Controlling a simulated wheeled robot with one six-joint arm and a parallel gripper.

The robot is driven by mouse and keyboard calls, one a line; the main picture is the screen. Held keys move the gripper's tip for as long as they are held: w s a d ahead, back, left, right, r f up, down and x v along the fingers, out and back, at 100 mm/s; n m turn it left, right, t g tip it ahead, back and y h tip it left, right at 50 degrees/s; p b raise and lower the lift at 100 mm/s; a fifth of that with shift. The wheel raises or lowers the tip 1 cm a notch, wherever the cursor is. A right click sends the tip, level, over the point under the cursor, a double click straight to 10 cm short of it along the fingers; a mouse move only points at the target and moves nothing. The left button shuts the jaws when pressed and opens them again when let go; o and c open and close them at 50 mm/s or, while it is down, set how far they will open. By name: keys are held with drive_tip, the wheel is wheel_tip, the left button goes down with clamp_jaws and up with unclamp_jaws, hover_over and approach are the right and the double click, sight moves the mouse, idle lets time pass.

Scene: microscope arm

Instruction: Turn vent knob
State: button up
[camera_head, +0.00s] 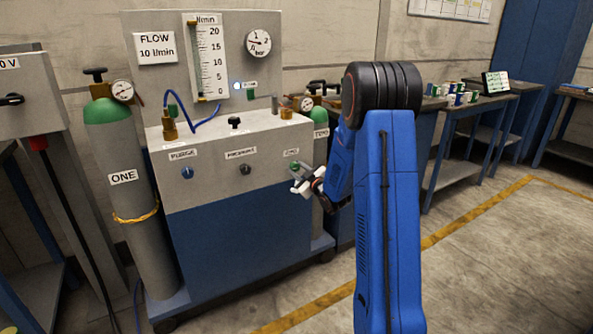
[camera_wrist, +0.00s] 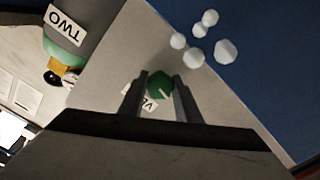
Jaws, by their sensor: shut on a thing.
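The green vent knob (camera_head: 294,167) sits on the grey front panel of the gas cabinet, below a small label, at the right end of its row. In the wrist view the knob (camera_wrist: 160,89) is between the two fingers, with a pale mark on its face. My gripper (camera_wrist: 160,78) is shut on it; part of a label shows behind the fingers. In the head view my gripper (camera_head: 303,181) reaches the knob from the right. Several white rounded blobs (camera_wrist: 225,51) show beside the knob in the wrist view; what they are is unclear.
A blue purge knob (camera_head: 187,172) and a dark knob (camera_head: 246,169) are left on the same panel. Cylinder ONE (camera_head: 143,222) stands left of the cabinet. Cylinder TWO (camera_wrist: 78,40) is close to my gripper. A bench with small cans (camera_head: 455,98) stands right.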

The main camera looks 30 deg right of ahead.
drive_tip(key=shift+n, duration=0.7)
drive_tip(key=o, duration=1.1)
drive_tip(key=shift+c, duration=0.2)
drive_tip(key=s, duration=1.7)
drive_tip(key=shift+s+d, duration=0.25)
drive_tip(key=shift+d, duration=0.05)
